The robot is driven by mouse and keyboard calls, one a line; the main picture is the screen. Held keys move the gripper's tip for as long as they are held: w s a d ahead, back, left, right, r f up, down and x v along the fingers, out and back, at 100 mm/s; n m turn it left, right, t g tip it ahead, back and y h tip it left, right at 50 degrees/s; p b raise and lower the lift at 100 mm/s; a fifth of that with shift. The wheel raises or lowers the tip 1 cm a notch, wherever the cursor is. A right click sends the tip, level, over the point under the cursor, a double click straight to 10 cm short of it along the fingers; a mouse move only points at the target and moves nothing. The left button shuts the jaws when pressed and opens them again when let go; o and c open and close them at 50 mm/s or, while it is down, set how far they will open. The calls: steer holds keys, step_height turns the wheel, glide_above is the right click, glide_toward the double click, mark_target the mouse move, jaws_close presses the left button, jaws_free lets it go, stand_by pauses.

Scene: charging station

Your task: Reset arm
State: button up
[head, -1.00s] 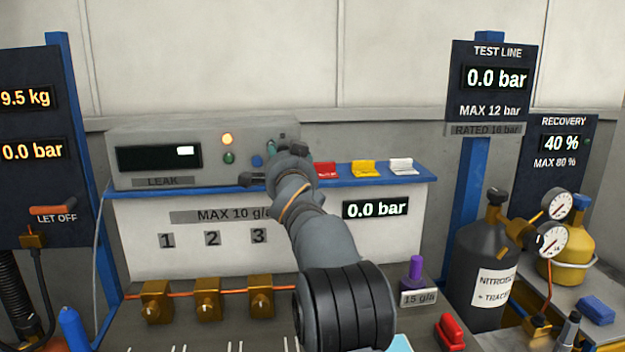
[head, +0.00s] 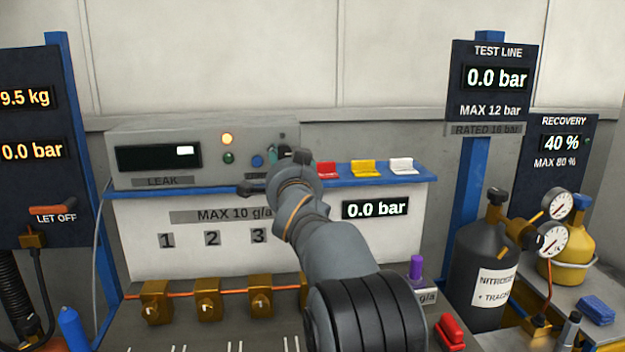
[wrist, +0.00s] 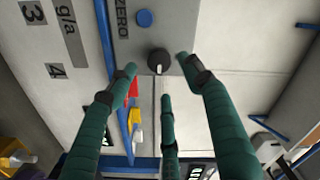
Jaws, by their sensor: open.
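My gripper (wrist: 158,80) shows in the wrist view as three green fingers, spread apart with nothing held between them. A black knob (wrist: 158,62) with a white mark, on the grey leak-meter panel, appears between the fingertips; I cannot tell how far off it is. A blue button (wrist: 144,18) is on the same panel by the word ZERO. In the head view my arm reaches up from the bottom toward the right end of the leak meter (head: 118,175), and its wrist hides most of my gripper.
Red (head: 327,170), yellow (head: 363,167) and white (head: 403,166) pieces sit on the blue shelf (head: 425,178) right of my wrist. Brass valves (head: 208,300) line the bench below. A purple-handled item (head: 416,268) stands close to my arm. A dark nitrogen cylinder (head: 480,250) stands farther right.

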mark_target(284, 152)
steer(key=w, duration=0.5)
steer(key=shift+w+a, duration=0.3)
steer(key=shift+a, duration=0.1)
steer(key=shift+w+r+n, duration=0.15)
steer(key=shift+n, duration=0.45)
steer(key=n+p, duration=0.1)
steer(key=n, duration=0.1)
steer(key=shift+a+n, duration=0.1)
steer(key=shift+n, duration=0.2)
steer(key=shift+r+n+p, duration=0.15)
steer(key=shift+n+p, duration=0.25)
steer(key=shift+n, duration=0.8)
steer(key=n+p, duration=0.3)
steer(key=n, duration=0.1)
steer(key=shift+a+r+n, duration=0.1)
steer(key=shift+r+n, duration=0.05)
steer(key=shift+n, duration=0.25)
steer(key=n+p, duration=0.4)
steer(key=p, duration=0.3)
steer(key=shift+n, duration=0.4)
steer(key=n+p, duration=0.1)
steer(key=p, duration=0.2)
steer(key=shift+n, duration=0.3)
steer(key=shift+f+n+p, duration=0.35)
steer(key=shift+n+p, duration=0.05)
steer(key=shift+p, duration=0.25)
